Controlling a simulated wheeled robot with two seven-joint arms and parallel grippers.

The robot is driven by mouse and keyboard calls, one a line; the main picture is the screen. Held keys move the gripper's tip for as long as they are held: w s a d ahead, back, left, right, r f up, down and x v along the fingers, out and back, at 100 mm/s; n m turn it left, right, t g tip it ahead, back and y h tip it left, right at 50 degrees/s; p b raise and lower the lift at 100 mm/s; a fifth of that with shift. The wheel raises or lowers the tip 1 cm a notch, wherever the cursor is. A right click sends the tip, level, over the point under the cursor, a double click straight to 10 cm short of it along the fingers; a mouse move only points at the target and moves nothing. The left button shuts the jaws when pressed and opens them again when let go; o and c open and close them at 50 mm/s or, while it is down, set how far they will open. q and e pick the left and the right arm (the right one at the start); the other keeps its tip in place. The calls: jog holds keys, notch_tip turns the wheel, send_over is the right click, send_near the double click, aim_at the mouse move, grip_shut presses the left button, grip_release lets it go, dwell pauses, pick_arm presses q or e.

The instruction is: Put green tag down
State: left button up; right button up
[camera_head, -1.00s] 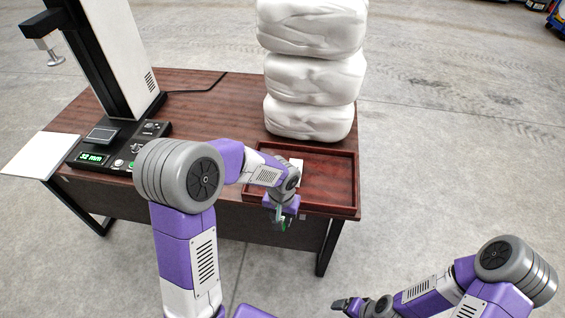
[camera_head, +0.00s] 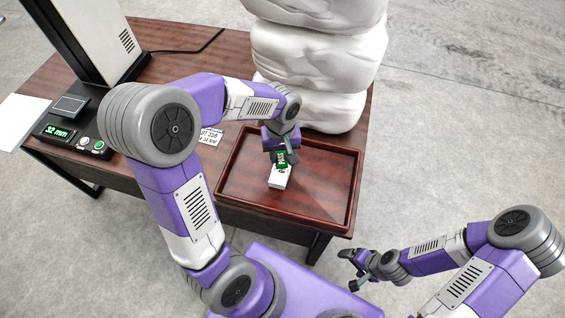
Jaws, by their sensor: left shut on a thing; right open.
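The green tag (camera_head: 281,159) shows white lettering and is held in my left gripper (camera_head: 281,156). The gripper is shut on it, above the brown wooden tray (camera_head: 320,212). A small white block (camera_head: 279,177) shows just below the tag, inside the tray. I cannot tell whether the tag touches the block. My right gripper (camera_head: 355,268) is open and empty, low at the right, off the table.
A stack of white wrapped bundles (camera_head: 315,60) stands behind the tray. A white printed label (camera_head: 211,136) lies left of the tray. A machine with a display reading 32 mm (camera_head: 58,132) stands on the table's left. The tray's right side is clear.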

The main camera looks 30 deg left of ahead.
aim_at(282, 162)
pick_arm(q)
jog(key=shift+w+f+b, duration=0.1)
jog(key=shift+f+b, duration=0.75)
jog(key=shift+f, duration=1.7)
jog(key=shift+f, duration=0.2)
jog(key=o, duration=1)
jog(key=shift+r, duration=0.3)
notch_tip(282, 162, up, 11)
jog(key=p, duration=0.4)
jog(key=shift+f, duration=0.1)
jog(key=shift+r, duration=0.5)
